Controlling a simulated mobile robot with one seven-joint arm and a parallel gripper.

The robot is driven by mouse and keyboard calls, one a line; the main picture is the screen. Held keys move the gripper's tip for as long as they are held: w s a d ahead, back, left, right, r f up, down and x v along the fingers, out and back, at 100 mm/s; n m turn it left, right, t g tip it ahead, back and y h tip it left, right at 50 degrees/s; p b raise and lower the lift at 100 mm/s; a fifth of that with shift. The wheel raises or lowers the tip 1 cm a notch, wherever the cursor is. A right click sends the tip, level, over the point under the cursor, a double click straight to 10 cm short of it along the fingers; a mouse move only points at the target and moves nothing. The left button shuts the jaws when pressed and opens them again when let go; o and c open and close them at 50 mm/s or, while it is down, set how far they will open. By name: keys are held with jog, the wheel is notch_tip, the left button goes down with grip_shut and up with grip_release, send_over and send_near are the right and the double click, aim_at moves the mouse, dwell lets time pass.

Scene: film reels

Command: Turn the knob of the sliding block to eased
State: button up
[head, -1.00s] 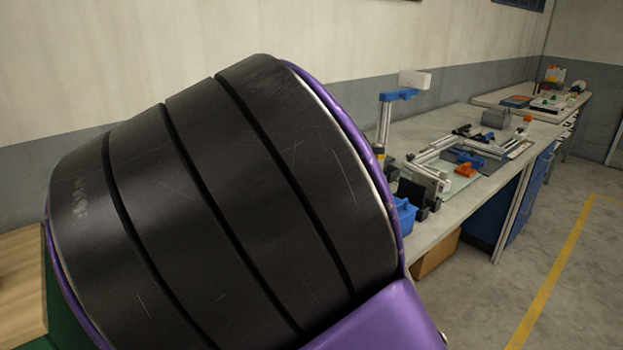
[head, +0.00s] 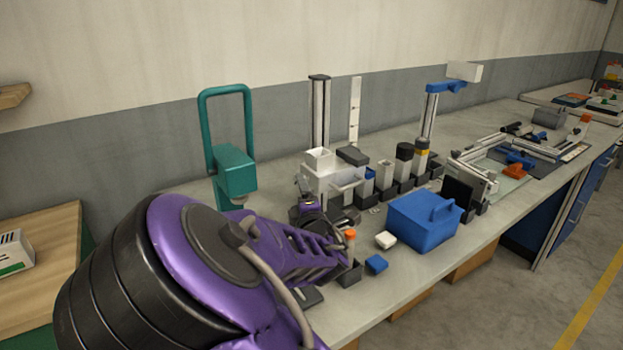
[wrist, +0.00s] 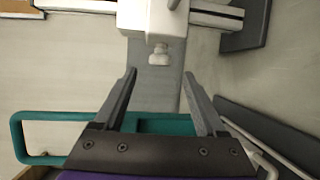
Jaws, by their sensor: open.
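In the wrist view a white block (wrist: 168,17) sits at the top on dark-and-light rails. A small pale knob (wrist: 160,52) sticks out from its near side. My gripper (wrist: 158,74) is open and empty, its two dark fingers spread just short of the knob and to either side of it. They do not appear to touch it. I cannot read any mark for the knob's setting. In the head view a white block (head: 330,182) stands near the vertical post, just beyond my purple forearm; its knob cannot be made out there.
A teal frame (head: 226,140) stands left of the white block and also shows below my fingers in the wrist view (wrist: 62,116). A blue caddy (head: 422,220), several dark holders and an orange-topped tube (head: 350,236) crowd the bench to the right.

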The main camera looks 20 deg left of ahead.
jog(key=x, duration=0.7)
jog(key=shift+s, duration=0.1)
grip_shut()
